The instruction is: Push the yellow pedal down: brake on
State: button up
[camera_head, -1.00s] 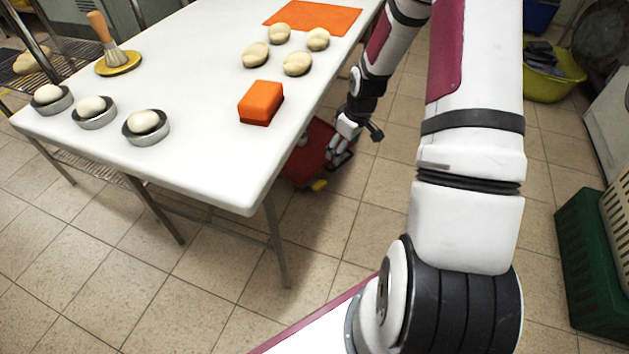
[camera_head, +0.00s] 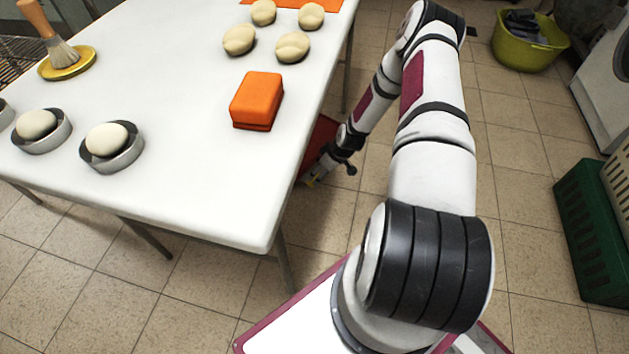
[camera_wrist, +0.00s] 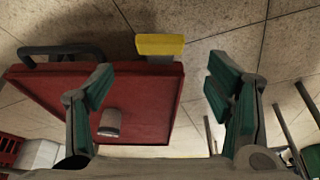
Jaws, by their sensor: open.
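The yellow pedal (camera_wrist: 160,44) sticks out past the edge of a red cart (camera_wrist: 150,105) in the wrist view. In the head view the red cart (camera_head: 320,135) is mostly hidden by the table and my arm.
The white table (camera_head: 190,190) stands left of my arm, bearing an orange block (camera_head: 257,100), dough balls and rings. A green crate (camera_head: 590,235) and a yellow tub (camera_head: 528,45) stand at right. Tiled floor (camera_head: 530,150) between them is clear.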

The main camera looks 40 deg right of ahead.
jog(key=b+x, duration=0.3)
jog(key=x, duration=0.5)
jog(key=shift+w+f, duration=0.1)
jog(key=shift+f, duration=0.3)
jog(key=shift+c, duration=0.3)
